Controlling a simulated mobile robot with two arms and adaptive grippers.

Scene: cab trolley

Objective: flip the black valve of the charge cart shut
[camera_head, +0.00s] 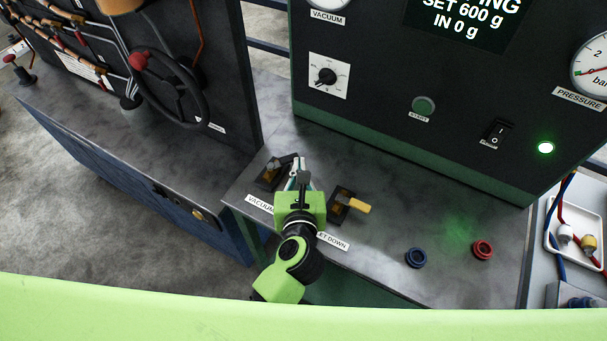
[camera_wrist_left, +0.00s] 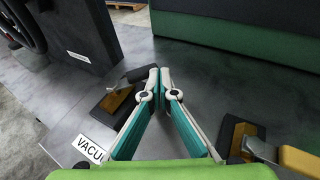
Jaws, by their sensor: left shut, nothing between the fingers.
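The black valve (camera_head: 270,174) sits on the grey top of the charge cart, beside the VACUUM label (camera_head: 260,203). In the left wrist view the valve (camera_wrist_left: 120,97) has a brass body on a dark base, and its black handle (camera_wrist_left: 138,74) points to the upper right. My left gripper (camera_head: 300,163) is over the cart top just right of the valve. Its fingertips are together in the left wrist view (camera_wrist_left: 160,72), close to the handle's end, with nothing between them. I cannot tell whether they touch the handle. My right gripper is not in view.
A yellow-handled valve (camera_head: 352,205) stands just right of my left gripper. The green-edged control panel (camera_head: 400,130) rises behind. A blue ring (camera_head: 416,258) and a red ring (camera_head: 482,250) lie at the right. A dark panel with a handwheel (camera_head: 180,90) stands left.

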